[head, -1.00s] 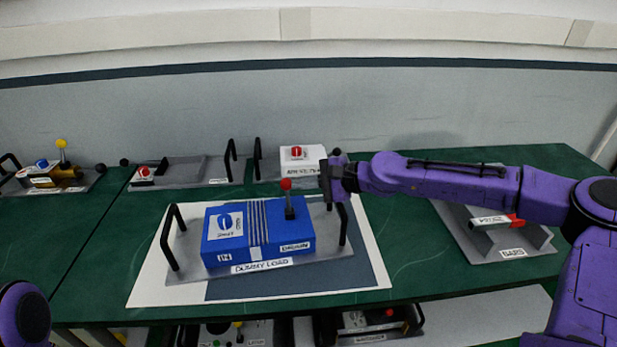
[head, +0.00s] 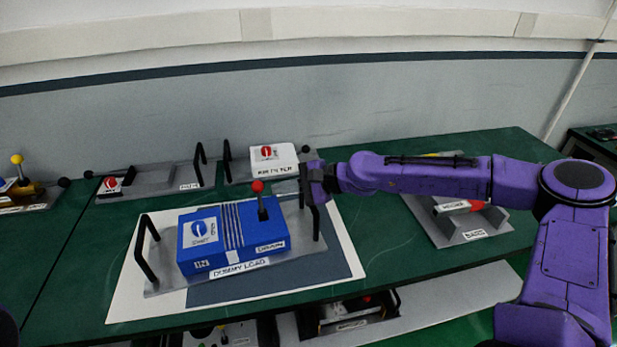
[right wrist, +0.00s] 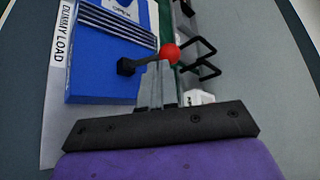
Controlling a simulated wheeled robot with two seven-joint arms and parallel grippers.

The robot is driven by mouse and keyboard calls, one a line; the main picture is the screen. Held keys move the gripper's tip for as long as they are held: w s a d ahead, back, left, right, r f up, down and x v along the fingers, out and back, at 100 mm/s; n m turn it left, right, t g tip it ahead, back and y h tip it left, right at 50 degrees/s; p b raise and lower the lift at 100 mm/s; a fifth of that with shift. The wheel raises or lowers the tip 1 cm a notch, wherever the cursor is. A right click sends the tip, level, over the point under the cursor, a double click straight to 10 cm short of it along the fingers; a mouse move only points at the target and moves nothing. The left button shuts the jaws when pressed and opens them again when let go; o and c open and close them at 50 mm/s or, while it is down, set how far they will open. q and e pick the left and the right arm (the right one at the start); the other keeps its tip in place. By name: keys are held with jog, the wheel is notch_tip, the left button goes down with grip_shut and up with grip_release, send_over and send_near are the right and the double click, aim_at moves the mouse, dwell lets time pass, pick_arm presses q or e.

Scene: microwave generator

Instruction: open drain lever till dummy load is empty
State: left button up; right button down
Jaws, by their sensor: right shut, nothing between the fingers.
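The dummy load (head: 232,240) is a blue box on a grey plate with black handles. Its drain lever (head: 258,187), a black stem with a red ball, stands roughly upright at the box's right end, above the DRAIN label. My right gripper (head: 306,187) is shut and empty, just right of the lever and apart from it in the head view. In the right wrist view the closed fingers (right wrist: 157,88) point toward the lever, whose red ball (right wrist: 170,53) shows just beyond the tips; contact cannot be told. My left gripper is not in view.
A white mat (head: 125,300) lies under the dummy load. Behind it stand a plate with a white, red-knobbed box (head: 275,158) and another grey plate (head: 165,180). A grey BASIS-like labelled unit (head: 465,230) sits under my right forearm.

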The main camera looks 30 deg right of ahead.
pick_arm(q)
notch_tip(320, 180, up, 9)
jog(key=p, duration=0.8)
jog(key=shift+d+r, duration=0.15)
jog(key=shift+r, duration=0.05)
pick_arm(e)
jog(key=v, duration=1.2)
jog(key=shift+a, duration=0.2)
